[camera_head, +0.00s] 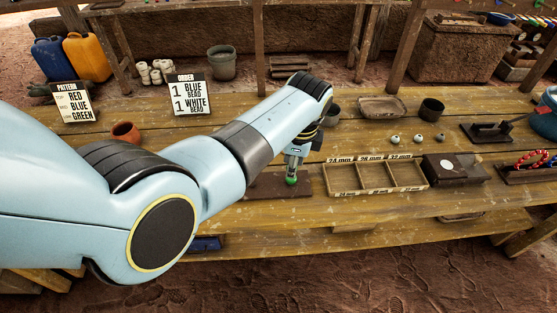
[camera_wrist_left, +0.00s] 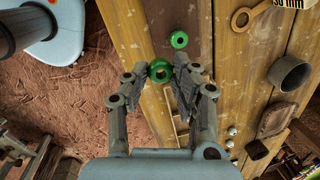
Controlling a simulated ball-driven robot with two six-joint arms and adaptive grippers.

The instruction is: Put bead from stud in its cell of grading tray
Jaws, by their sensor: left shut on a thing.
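My left gripper (camera_head: 292,168) reaches in from the left and points down over a dark brown board (camera_head: 262,186). It is shut on a green bead (camera_head: 291,181), which also shows as a ring between the fingertips in the left wrist view (camera_wrist_left: 160,71). A second green bead (camera_wrist_left: 179,39) sits apart on the board in that view; whether a stud runs through it is too small to tell. The wooden grading tray (camera_head: 375,190) stands just right of the board, with three cells labelled 24 mm, 28 mm and 32 mm. My right gripper is not in view.
A dark box (camera_head: 455,170) with a white disc stands right of the tray. Small balls (camera_head: 395,139), a shallow dish (camera_head: 382,107) and a dark cup (camera_head: 432,109) stand behind it. An order sign (camera_head: 189,96) and a clay pot (camera_head: 125,131) stand at left.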

